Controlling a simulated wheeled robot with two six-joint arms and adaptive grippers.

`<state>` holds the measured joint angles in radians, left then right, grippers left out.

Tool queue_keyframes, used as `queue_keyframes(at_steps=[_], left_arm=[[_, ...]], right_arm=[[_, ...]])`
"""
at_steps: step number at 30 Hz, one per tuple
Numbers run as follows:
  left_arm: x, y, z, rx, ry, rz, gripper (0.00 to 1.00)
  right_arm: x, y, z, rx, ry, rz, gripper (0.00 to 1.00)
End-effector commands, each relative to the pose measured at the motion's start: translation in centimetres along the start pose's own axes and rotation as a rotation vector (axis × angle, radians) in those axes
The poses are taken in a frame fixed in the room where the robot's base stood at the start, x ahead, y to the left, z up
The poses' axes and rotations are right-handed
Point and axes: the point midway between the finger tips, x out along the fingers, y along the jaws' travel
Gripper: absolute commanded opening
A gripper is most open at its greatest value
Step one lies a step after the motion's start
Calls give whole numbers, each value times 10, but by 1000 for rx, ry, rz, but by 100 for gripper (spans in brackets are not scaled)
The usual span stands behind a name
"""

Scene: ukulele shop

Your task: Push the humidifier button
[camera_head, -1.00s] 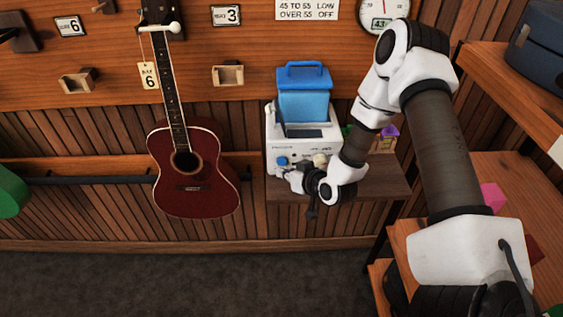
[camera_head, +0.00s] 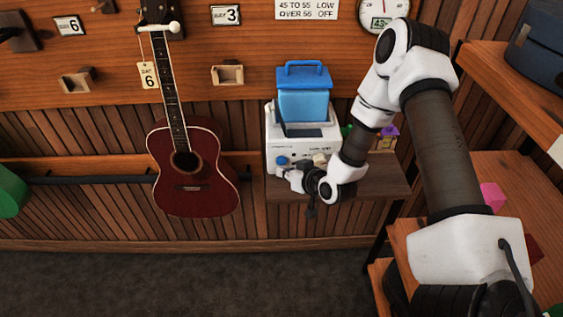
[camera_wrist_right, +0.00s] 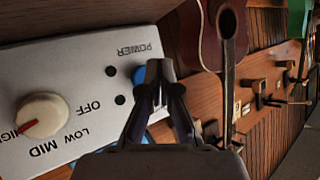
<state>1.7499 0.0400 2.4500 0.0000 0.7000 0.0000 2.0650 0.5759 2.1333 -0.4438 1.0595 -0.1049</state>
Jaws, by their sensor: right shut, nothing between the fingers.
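The humidifier (camera_head: 300,142) is a white box with a blue tank (camera_head: 304,94) on top, standing on a wooden shelf. In the right wrist view its front panel (camera_wrist_right: 80,75) shows a cream dial (camera_wrist_right: 42,115) with a red pointer and the words OFF, LOW, MID, HIGH. The blue button (camera_wrist_right: 139,76) is by the word POWER, partly hidden behind my right gripper (camera_wrist_right: 160,66). That gripper is shut and empty, its tips at the button; I cannot tell whether they touch. The button also shows in the head view (camera_head: 281,161). My left gripper is out of view.
A red guitar (camera_head: 190,165) hangs on the wall left of the humidifier. Small coloured items (camera_head: 388,136) sit on the shelf (camera_head: 365,183) at its right. A humidity sign (camera_head: 307,9) and a gauge (camera_head: 383,14) are above. A wooden rack stands at the right.

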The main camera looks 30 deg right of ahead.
Motion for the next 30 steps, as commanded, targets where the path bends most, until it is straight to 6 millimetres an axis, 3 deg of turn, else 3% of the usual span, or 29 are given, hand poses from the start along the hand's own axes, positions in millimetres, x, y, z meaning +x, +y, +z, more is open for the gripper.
queue_keyframes(at_steps=[30], left_arm=[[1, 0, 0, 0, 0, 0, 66]], right_arm=[[7, 5, -6, 0, 0, 0, 0]])
